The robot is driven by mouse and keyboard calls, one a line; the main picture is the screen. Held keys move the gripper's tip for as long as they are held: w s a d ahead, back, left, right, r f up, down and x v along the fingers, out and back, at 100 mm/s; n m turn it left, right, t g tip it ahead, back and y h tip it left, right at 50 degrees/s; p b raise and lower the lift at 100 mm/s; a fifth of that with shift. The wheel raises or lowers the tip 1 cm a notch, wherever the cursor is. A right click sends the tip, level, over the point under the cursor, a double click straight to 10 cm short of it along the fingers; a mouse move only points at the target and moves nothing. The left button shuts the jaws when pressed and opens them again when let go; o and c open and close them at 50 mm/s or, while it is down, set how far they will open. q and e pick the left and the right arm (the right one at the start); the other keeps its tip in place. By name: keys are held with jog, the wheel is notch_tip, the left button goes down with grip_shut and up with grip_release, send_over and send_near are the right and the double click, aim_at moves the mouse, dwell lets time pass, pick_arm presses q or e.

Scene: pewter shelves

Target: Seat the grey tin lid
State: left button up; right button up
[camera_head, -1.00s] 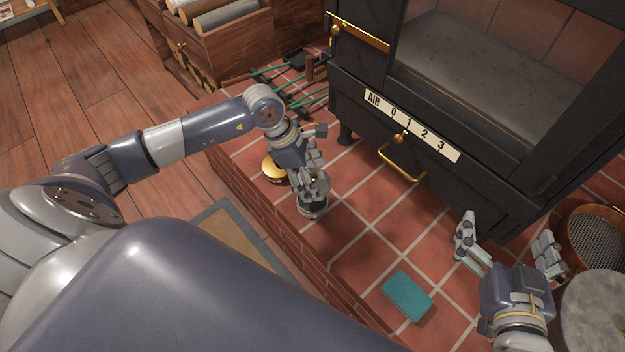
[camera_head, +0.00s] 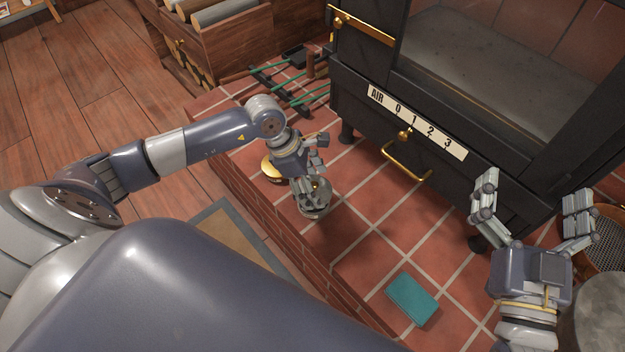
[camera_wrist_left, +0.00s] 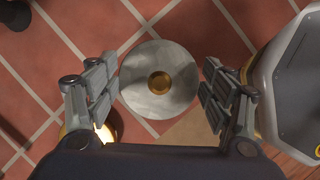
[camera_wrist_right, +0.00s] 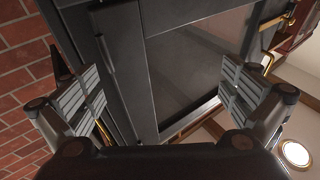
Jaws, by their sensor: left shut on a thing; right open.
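The grey tin lid (camera_wrist_left: 160,104) is a round, pale disc with a brass knob in its middle. In the left wrist view it lies between the fingers of my left gripper (camera_wrist_left: 160,92), which is shut on it at its rim. In the head view my left gripper (camera_head: 314,192) points down over the brick hearth, and its fingers partly cover the lid and the grey round shape under it. I cannot tell whether the lid is resting on a tin. My right gripper (camera_head: 535,208) is open and empty, held up in front of the black stove.
The black stove (camera_head: 440,150) with a brass drawer handle (camera_head: 405,165) stands behind. A brass round object (camera_head: 271,169) is just left of my left gripper. A teal box (camera_head: 412,298) lies on the tiles. A mesh sieve (camera_head: 608,240) is at right.

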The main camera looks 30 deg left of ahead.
pick_arm(q)
jog(key=shift+f+b, duration=0.35)
jog(key=shift+f, duration=0.6)
jog(key=shift+f+b, duration=0.5)
jog(key=shift+b, duration=0.2)
jog(key=c, duration=1)
jog(key=shift+s+f, duration=0.1)
pick_arm(e)
jog(key=s+r+t+y, duration=0.2)
jog(key=s+r+t, duration=0.4)
jog(key=r, duration=0.3)
jog(key=shift+d+r+y, duration=0.2)
jog(key=shift+d+y, duration=0.1)
pick_arm(q)
jog(key=shift+s+f, duration=0.15)
jog(key=shift+f, duration=0.05)
jog(key=shift+w+a+r, duration=0.15)
jog(key=shift+w+a, duration=0.1)
jog(key=shift+a, duration=0.15)
jog(key=shift+c, duration=0.2)
